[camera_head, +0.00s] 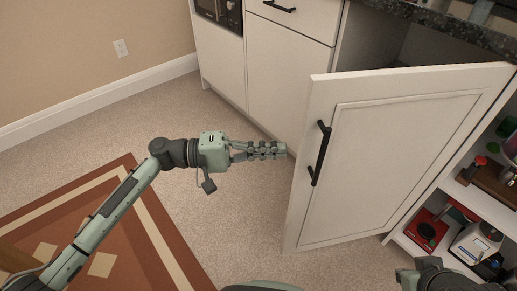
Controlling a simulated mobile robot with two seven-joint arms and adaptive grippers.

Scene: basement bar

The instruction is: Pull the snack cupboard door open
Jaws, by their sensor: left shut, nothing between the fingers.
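The white cupboard door (385,150) stands swung out from the cabinet row, with a gap behind its top edge. Its black bar handle (320,153) is near the door's left edge. My left gripper (282,149) is shut and empty, its fingertips pointing at the door's left edge, just left of the handle. Whether the fingertips touch the door edge, I cannot tell. Part of my right arm shows at the bottom right; its fingers are not clearly visible.
A white drawer and cupboard front (290,75) stand behind the door, under a dark speckled countertop (440,22). Open shelves at right hold a red box (427,230) and several small items. Carpet and an orange rug (150,255) lie clear at left.

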